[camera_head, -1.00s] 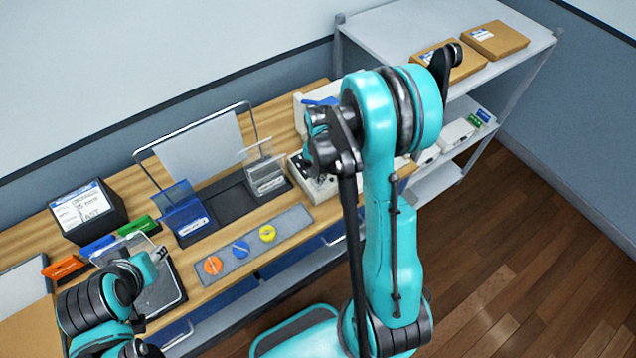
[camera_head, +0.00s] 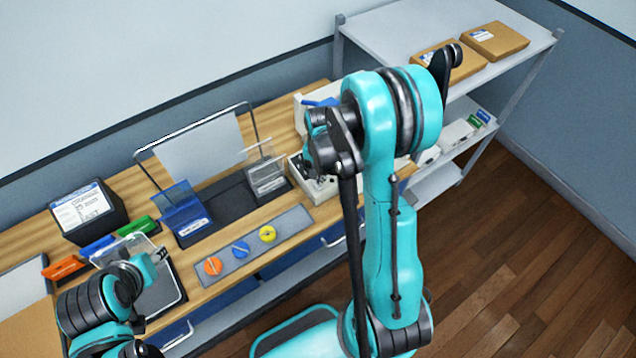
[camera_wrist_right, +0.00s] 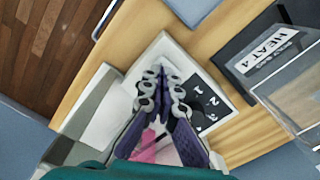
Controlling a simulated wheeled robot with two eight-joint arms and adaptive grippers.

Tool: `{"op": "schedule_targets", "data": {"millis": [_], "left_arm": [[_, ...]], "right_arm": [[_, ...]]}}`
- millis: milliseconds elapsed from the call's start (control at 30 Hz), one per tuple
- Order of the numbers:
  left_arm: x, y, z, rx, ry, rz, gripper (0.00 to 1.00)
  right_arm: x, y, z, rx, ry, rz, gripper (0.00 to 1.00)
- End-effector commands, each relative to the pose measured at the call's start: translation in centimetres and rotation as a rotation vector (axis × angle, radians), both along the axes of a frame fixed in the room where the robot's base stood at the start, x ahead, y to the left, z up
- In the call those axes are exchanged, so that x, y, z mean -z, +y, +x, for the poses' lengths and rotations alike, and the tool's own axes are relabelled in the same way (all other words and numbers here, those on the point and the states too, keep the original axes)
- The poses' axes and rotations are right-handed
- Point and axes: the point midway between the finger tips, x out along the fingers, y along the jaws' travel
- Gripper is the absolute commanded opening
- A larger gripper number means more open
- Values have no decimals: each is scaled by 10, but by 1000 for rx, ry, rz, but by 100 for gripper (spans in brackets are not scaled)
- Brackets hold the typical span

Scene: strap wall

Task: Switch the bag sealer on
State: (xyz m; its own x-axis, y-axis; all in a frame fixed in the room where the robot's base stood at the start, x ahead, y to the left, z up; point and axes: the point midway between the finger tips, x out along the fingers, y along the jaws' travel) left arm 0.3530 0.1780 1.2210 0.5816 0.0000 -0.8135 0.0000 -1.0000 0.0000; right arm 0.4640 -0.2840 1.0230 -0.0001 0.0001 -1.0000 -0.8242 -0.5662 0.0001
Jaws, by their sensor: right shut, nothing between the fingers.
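The bag sealer seems to be the white machine with a dark panel (camera_head: 316,186) at the right end of the wooden bench, partly hidden by my right arm. In the right wrist view its white housing (camera_wrist_right: 172,50) and a black dial plate with white numbers (camera_wrist_right: 207,103) show close up. My right gripper (camera_wrist_right: 160,72) is shut and empty, its tips over the white housing just beside the plate. I cannot tell if they touch it. A pink patch (camera_wrist_right: 150,148) shows behind the fingers. My left gripper (camera_head: 158,256) is at the lower left, its fingers too small to judge.
A clear holder (camera_head: 266,172) stands left of the sealer; its card reads "HEAT 4" in the wrist view (camera_wrist_right: 262,57). A grey strip (camera_head: 295,218) with orange, blue and yellow knobs lies in front. A shelf with cardboard boxes (camera_head: 496,40) stands at the right.

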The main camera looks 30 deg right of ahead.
Motion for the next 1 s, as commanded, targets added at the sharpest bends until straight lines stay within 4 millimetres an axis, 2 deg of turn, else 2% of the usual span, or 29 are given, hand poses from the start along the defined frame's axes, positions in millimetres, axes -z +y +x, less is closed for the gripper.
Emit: {"op": "schedule_targets", "data": {"millis": [1000], "left_arm": [[14,0,0,0,0,0,40]], "right_arm": [[14,0,0,0,0,0,0]]}}
